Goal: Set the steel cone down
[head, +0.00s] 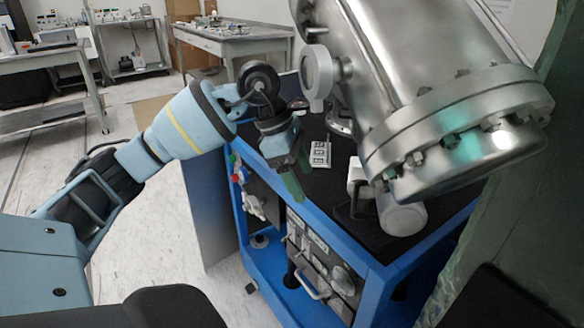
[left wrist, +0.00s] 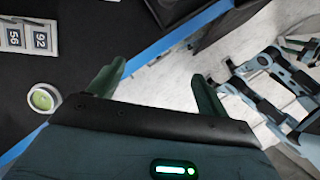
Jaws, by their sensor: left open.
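My left gripper (head: 296,174) hangs over the front left edge of the black-topped blue cart (head: 352,252). Its two green fingers stand apart in the left wrist view (left wrist: 158,84), with nothing between them. I cannot make out a separate steel cone in either view. A large steel vessel (head: 425,75) with a bolted flange looms over the cart at the right and hides part of its top. A pale cylinder (head: 403,216) lies below the flange.
A white number block (head: 320,154) lies on the black top; it also shows in the left wrist view (left wrist: 28,38), near a round green-centred piece (left wrist: 43,98). Benches (head: 235,42) stand at the back. The floor at left is partly clear.

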